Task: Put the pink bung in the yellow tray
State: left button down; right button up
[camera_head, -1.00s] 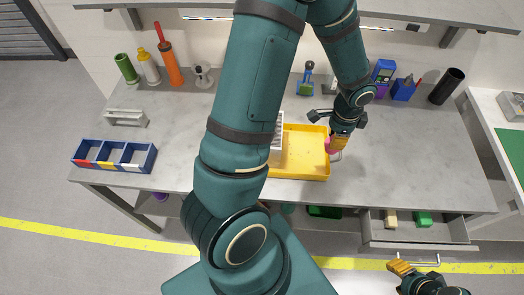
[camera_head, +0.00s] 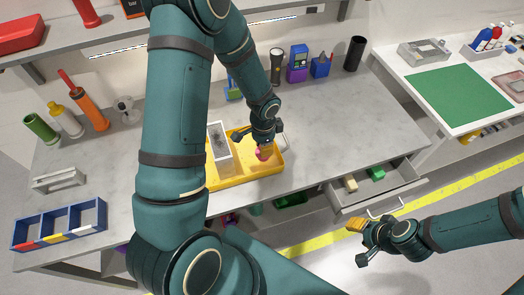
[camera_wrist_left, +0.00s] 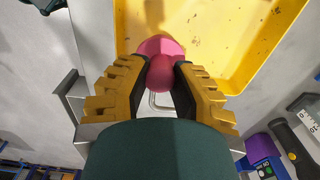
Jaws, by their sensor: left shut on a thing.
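My left gripper (camera_head: 264,146) is shut on the pink bung (camera_head: 264,154), above the right part of the yellow tray (camera_head: 232,184). In the left wrist view the bung (camera_wrist_left: 162,72) sits between the ridged yellow fingers (camera_wrist_left: 160,85), with the tray (camera_wrist_left: 230,40) below and beyond it. The gap between bung and tray floor cannot be judged. My right gripper (camera_head: 357,226) is out in front of the bench near the drawer; its finger gap cannot be made out.
A white box (camera_head: 218,140) stands at the tray's left side. A blue compartment bin (camera_head: 60,226) is at the bench's left. An open drawer (camera_head: 375,188) holds a green block and a pale block. The bench right of the tray is mostly clear.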

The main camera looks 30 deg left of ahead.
pick_arm(q)
jog(key=shift+w+f, duration=0.1)
jog(key=shift+f, duration=1.4)
jog(key=shift+f, duration=0.15)
jog(key=c, duration=0.8)
grip_release()
jog(key=shift+c, duration=0.2)
